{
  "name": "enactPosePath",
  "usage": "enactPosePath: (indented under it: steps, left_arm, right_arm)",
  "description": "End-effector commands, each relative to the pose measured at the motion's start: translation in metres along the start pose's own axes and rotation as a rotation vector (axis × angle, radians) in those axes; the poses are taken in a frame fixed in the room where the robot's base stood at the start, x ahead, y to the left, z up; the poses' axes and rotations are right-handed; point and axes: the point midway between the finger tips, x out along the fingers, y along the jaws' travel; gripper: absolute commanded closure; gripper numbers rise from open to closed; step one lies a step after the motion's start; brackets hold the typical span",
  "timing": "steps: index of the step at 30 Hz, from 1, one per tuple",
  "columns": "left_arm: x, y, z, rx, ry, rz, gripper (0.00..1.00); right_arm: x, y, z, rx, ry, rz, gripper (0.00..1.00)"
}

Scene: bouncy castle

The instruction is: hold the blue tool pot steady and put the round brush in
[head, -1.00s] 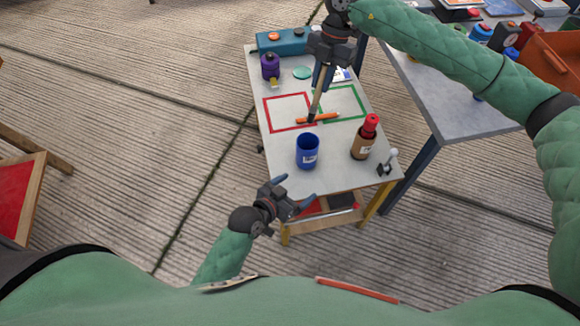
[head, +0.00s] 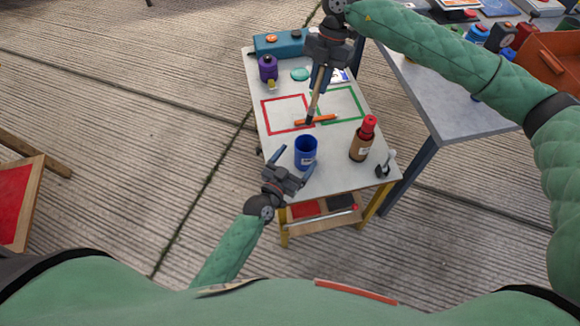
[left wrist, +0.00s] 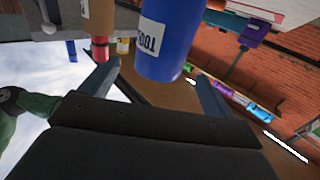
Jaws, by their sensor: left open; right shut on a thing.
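The blue tool pot (head: 306,153) stands upright on the small table (head: 340,180), near its front edge. In the left wrist view the pot (left wrist: 170,38) has a white label and appears upside down between the fingers. My left gripper (head: 291,165) is open just in front of the pot, its fingers apart; I cannot tell whether either touches it. My right gripper (head: 322,76) is shut on the round brush (head: 316,98), which hangs dark tip down above the table, behind the pot. The brush tip overlaps an orange stick in the picture.
A brown bottle with a red cap (head: 362,138) stands right of the pot. An orange stick (head: 317,119) lies by the red (head: 287,113) and green outlines. A purple bottle (head: 268,68) and teal box (head: 280,44) are at the back. A grey table (head: 450,100) stands right.

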Motion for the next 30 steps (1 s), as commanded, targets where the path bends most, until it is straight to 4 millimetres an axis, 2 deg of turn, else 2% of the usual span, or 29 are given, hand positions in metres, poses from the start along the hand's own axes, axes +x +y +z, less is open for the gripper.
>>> enactPosePath:
  steps: [9, 15, 28, 29, 30]
  left_arm:
    - [0.051, 0.0, -0.001, -0.001, 0.001, 0.0, 0.12]
    - [0.072, 0.0, 0.0, 0.0, -0.001, 0.0, 0.12]
    - [0.08, 0.0, 0.0, 0.0, -0.001, 0.001, 0.12]
    - [0.08, 0.0, 0.0, 0.0, -0.001, 0.001, 0.14]
    - [0.08, 0.0, 0.0, 0.0, -0.001, 0.001, 0.21]
  right_arm:
    - [0.0, 0.0, 0.0, 0.0, 0.0, 0.0, 1.0]
    - [0.0, 0.0, 0.0, 0.0, 0.0, 0.0, 1.0]
    - [0.0, 0.0, 0.0, 0.0, 0.0, 0.0, 1.0]
    - [0.0, 0.0, 0.0, 0.0, 0.0, 0.0, 1.0]
    - [0.0, 0.0, 0.0, 0.0, 0.0, 0.0, 1.0]
